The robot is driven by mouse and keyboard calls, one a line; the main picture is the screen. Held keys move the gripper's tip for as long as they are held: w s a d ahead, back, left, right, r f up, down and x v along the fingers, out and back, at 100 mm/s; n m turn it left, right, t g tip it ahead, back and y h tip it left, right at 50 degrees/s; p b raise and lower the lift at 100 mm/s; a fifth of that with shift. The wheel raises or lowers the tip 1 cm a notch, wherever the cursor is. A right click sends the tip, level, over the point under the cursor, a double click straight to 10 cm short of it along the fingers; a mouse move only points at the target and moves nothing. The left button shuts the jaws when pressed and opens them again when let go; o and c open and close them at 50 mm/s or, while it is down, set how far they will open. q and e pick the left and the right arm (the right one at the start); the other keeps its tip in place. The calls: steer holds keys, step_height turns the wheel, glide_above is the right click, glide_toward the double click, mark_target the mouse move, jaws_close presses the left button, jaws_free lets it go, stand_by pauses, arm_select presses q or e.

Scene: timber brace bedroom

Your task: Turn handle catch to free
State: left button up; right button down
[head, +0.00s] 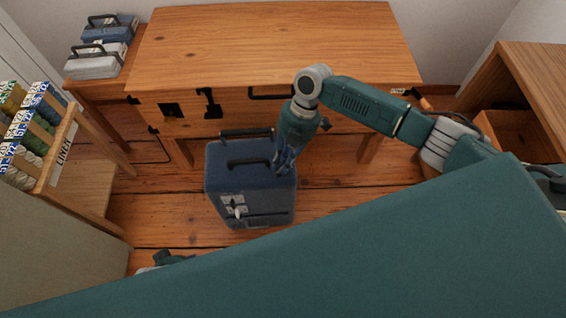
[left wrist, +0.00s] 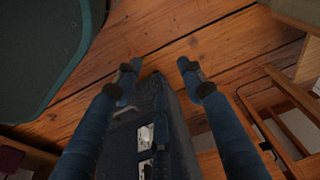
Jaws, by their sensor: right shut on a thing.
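A dark blue case (head: 240,185) stands on the floor in front of the wooden desk, with a dark handle (head: 249,161) on its top. Pale metal catch plates with a white lever (head: 237,211) are on its lower left front. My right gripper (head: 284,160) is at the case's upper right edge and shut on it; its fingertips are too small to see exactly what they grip. In the left wrist view my left gripper (left wrist: 157,80) is open and empty, its fingers spread above the case (left wrist: 175,120). Pale catch plates (left wrist: 145,137) show between them.
The desk (head: 270,45) has black fittings (head: 209,103) on its front. A rack of coloured reels (head: 25,135) stands at the left. Two smaller cases (head: 97,62) rest on a side table. My teal body covers the lower right. Bare floor (head: 160,205) lies left of the case.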

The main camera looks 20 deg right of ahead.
steer(key=n, duration=0.2)
steer(key=n+g+h+b, duration=0.1)
steer(key=n, duration=0.1)
steer(key=n+b, duration=0.1)
steer(key=n, duration=0.1)
steer(key=shift+w+a+g+h, duration=0.1)
steer(key=shift+a+g+h, duration=0.2)
steer(key=shift+h, duration=0.1)
arm_select(q)
steer(key=w+v, duration=0.2)
steer(key=v, duration=0.8)
steer(key=shift+w+r+t+b, duration=0.35)
steer(key=shift+r+t, duration=0.05)
arm_select(e)
steer(key=shift+n+h, duration=0.6)
steer(key=shift+n, duration=1.2)
arm_select(q)
steer(key=shift+r, duration=0.2)
arm_select(e)
steer(key=shift+g, duration=0.3)
steer(key=c, duration=2)
jaws_free()
arm_select(q)
steer(key=shift+s+f, duration=0.15)
arm_select(e)
steer(key=shift+r, duration=0.15)
steer(key=v, duration=1.1)
steer(key=shift+r, duration=0.35)
steer(key=shift+f, duration=0.1)
